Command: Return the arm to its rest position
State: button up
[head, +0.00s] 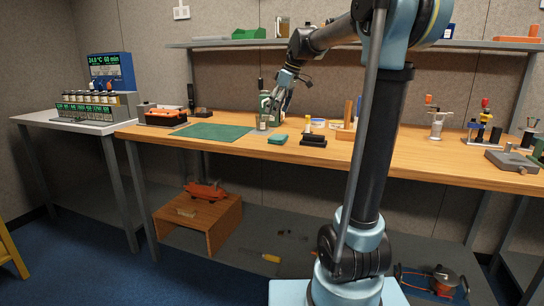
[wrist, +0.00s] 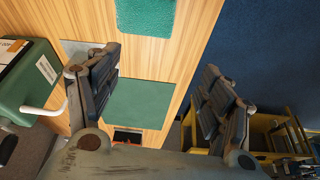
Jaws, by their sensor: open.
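My gripper (head: 280,104) is above the wooden workbench (head: 400,153), left of the middle in the head view. In the wrist view, my gripper (wrist: 163,88) is open, with its two fingers wide apart and nothing between them. Beyond the fingers lie the green mat (wrist: 140,101) and the bench edge. A green unit with a white crank (wrist: 30,85) stands at the left of the wrist view, beside the left finger. In the head view the arm partly hides this green unit (head: 265,104).
A teal block (head: 278,139) and a black holder (head: 313,141) sit near the bench front. The green mat (head: 212,132) lies left of them. A wall shelf (head: 230,43) runs behind the arm. A yellow frame (wrist: 262,133) and blue floor show beyond the bench edge.

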jog(key=s+d+f+m+h, duration=0.1)
jog(key=s+d+f+m, duration=0.3)
jog(key=s+f, duration=0.5)
jog(key=s+d+f+m+h, duration=0.1)
jog(key=s+d+f+m, duration=0.3)
jog(key=s+d+f, duration=0.3)
jog(key=s+d+f+m+h, duration=0.1)
jog(key=s+d+f+m, duration=0.3)
jog(key=s+f, duration=0.9)
jog(key=s+d, duration=0.2)
jog(key=s, duration=0.4)
jog(key=shift+s+h, duration=0.15)
jog(key=shift+h, duration=0.25)
